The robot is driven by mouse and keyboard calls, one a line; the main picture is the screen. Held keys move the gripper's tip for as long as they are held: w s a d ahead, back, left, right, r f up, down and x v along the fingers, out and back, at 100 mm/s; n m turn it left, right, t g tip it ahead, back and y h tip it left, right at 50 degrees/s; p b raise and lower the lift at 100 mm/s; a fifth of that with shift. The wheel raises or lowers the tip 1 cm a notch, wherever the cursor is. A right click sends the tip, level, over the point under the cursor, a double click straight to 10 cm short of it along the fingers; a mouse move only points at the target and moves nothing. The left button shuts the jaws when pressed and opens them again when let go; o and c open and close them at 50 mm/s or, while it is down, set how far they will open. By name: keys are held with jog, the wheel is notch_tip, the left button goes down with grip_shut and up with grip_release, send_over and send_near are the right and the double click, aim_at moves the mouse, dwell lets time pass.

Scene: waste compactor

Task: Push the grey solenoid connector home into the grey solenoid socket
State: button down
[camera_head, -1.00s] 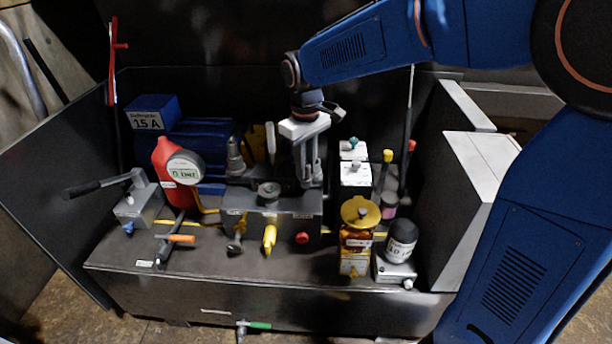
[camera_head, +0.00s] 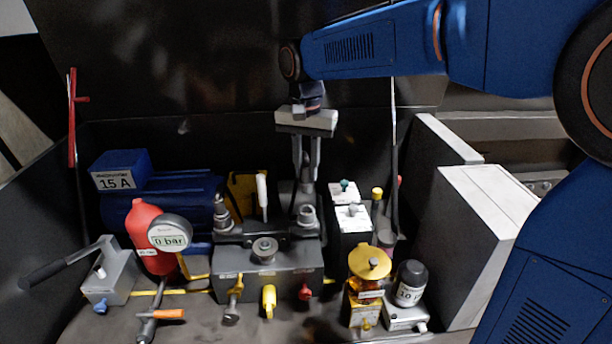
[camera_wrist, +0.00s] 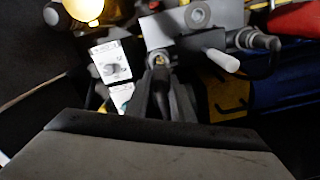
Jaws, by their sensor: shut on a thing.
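The grey valve block (camera_head: 268,277) stands at the middle of the bench. A dark solenoid (camera_head: 221,210) rises at its left end and a light grey round part (camera_head: 306,215) at its right end. My gripper (camera_head: 306,182) points down above and behind that right end, its fingers close together. It is shut on a small part, which I take to be the grey solenoid connector; the fingers mostly hide it. In the wrist view the fingertips (camera_wrist: 160,66) lie beside the block (camera_wrist: 200,14), with a small tan spot between them. I cannot make out the socket or any contact with it.
Two white-topped boxes (camera_head: 351,217) stand right of my gripper. A white-handled rod (camera_head: 262,190) stands to its left.

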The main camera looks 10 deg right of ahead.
aim_at(307, 185)
jog(key=shift+w+r+m, duration=0.1)
jog(key=shift+r+m, duration=0.1)
jog(key=shift+m, duration=0.1)
jog(key=shift+f, duration=2.9)
jog(key=shift+f, duration=1.75)
jog(key=c, duration=1.5)
grip_release()
jog(key=shift+o, duration=0.2)
jog(key=shift+c, duration=0.4)
jog(key=shift+r, duration=3.55)
